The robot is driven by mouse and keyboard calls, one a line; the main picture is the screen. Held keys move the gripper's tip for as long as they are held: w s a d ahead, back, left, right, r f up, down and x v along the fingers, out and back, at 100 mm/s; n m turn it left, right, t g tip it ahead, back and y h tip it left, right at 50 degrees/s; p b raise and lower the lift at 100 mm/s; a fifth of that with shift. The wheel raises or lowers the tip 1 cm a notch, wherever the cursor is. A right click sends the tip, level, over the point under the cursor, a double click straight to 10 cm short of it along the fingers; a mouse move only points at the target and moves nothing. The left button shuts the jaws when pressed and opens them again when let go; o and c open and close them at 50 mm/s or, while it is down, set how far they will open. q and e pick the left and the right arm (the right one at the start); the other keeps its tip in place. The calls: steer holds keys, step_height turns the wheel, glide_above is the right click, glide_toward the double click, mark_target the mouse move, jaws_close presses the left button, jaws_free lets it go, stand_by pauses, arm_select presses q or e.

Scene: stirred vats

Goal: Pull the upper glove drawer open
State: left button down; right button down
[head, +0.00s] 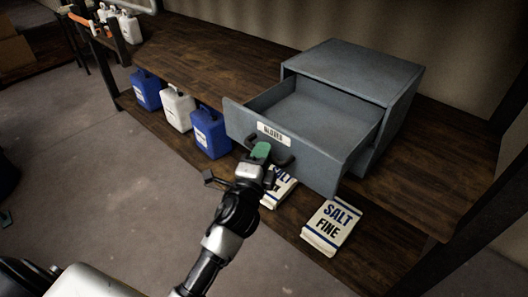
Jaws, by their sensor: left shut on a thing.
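The grey-blue glove drawer (310,155) has a white label reading GLOVES and a dark handle on its front. It stands well out of its grey cabinet (352,68), and its inside looks empty. My left gripper (262,156) is at the drawer front, shut on the handle (285,160) just below the label. The green-tipped fingers hide part of the handle. Only this one drawer shows in the cabinet. My right gripper is not in view.
The cabinet stands on a dark wooden bench (215,52). On the shelf below are blue jugs (211,133), a white jug (178,108) and salt bags (331,225), one partly hidden by my gripper. Open concrete floor (95,190) lies at left.

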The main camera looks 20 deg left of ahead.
arm_select(q)
steer(key=c, duration=1.1)
jaws_free()
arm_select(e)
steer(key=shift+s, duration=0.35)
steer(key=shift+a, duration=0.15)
arm_select(q)
steer(key=shift+s+f, duration=0.1)
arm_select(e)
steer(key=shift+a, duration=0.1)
arm_select(q)
steer(key=s+f+b, duration=0.1)
steer(key=s+b, duration=0.1)
steer(key=s, duration=0.8)
steer(key=shift+s+d+f+b, duration=0.25)
steer(key=shift+d+f+b, duration=0.05)
steer(key=shift+f+b, duration=0.1)
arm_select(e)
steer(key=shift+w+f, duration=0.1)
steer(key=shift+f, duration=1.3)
